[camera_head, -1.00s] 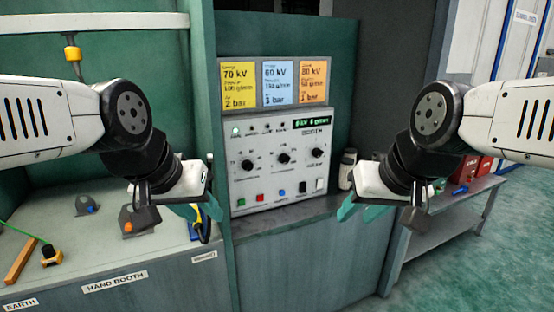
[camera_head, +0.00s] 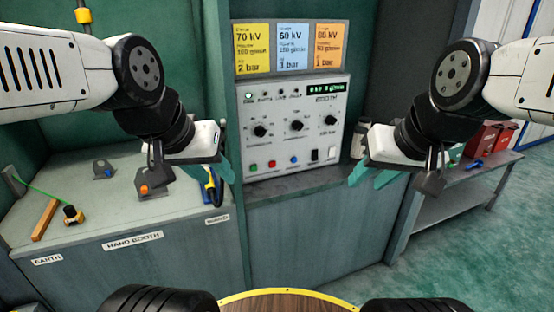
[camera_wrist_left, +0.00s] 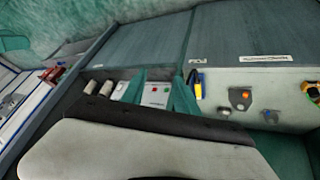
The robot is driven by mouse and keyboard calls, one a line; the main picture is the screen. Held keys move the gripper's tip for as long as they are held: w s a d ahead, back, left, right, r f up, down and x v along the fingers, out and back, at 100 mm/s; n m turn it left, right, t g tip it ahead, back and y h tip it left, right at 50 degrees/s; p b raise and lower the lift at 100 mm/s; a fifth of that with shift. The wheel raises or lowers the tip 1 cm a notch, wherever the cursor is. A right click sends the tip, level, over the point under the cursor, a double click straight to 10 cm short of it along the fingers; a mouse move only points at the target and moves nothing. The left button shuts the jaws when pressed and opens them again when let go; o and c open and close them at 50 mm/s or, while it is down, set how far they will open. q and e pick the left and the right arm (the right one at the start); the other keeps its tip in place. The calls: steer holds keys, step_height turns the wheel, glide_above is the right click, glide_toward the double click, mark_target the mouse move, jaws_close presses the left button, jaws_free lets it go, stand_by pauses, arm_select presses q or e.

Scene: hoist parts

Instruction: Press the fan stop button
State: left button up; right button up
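The control panel (camera_head: 292,118) stands upright on a ledge in the middle of the head view. Its bottom row has a green button (camera_head: 253,167), a red button (camera_head: 271,164), a blue button (camera_head: 294,160), a black switch (camera_head: 315,155) and a white one (camera_head: 332,152). The labels are too small to read, so which button is fan stop cannot be told. My left gripper (camera_head: 225,168) is open and empty, left of the panel; its two teal fingers stand apart in the left wrist view (camera_wrist_left: 160,88). My right gripper (camera_head: 372,175) looks open and empty, right of the panel.
Yellow, blue and orange setting cards (camera_head: 292,47) hang above the panel. The hand booth bench (camera_head: 110,215) at left holds grey blocks, a tape measure (camera_head: 72,214) and a blue-yellow tool (camera_head: 211,187). Red boxes (camera_head: 490,138) stand on a right-hand table.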

stand_by(0.3)
arm_select(q)
jaws_close()
stand_by(1.6)
